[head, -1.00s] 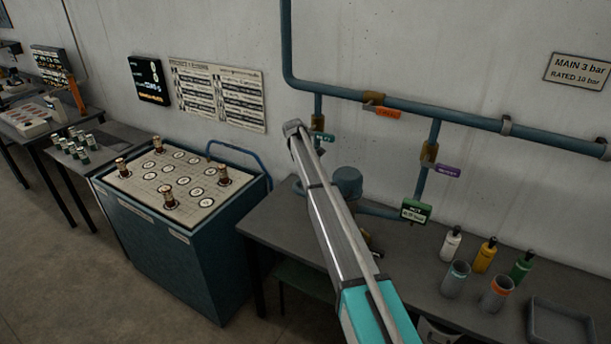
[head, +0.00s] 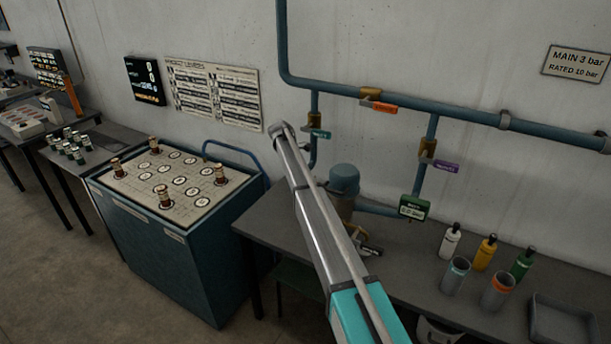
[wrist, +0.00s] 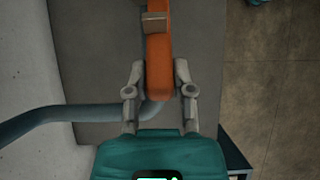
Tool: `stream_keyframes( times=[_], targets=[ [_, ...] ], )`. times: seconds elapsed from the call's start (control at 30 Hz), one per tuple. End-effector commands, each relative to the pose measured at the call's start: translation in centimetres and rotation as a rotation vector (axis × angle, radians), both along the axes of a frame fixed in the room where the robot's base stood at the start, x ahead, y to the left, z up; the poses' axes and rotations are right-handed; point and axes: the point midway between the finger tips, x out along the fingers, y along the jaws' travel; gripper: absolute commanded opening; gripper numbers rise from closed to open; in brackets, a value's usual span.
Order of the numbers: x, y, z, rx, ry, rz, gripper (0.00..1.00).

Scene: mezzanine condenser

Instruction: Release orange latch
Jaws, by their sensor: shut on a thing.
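In the wrist view my gripper (wrist: 160,78) is shut on a long orange bar (wrist: 158,50), with one grey finger on each side. A tan block (wrist: 155,22) sits across the bar near the top of that view. I cannot tell whether this bar is the orange latch or where it ends. An orange tag (head: 384,107) hangs by a valve on the wall pipe, and a slanted orange bar (head: 72,95) stands at far left.
A blue cart (head: 165,240) with a board of discs stands left of the grey bench (head: 420,265). The bench holds bottles, cups and a tray (head: 562,320). A blue pipe (head: 460,114) runs along the wall. The floor in front of the cart is clear.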

Motion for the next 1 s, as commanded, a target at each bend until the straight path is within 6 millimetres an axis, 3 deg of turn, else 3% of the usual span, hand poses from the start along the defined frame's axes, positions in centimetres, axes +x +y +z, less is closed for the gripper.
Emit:
stream_keyframes(
  times=[0.2, 0.23, 0.4, 0.67, 1.0],
  targets=[
    [-0.5, 0.1, 0.0, 0.004, 0.008, -0.002, 0.00],
    [-0.5, 0.1, 0.0, 0.005, 0.008, -0.002, 0.35],
    [-0.4, 0.1, 0.0, 0.004, 0.006, -0.002, 0.66],
    [-0.2, 0.0, 0.0, 0.003, 0.003, -0.001, 0.66],
    [-0.1, 0.0, 1.2, 0.001, 0.002, 0.000, 0.04]
  ],
)
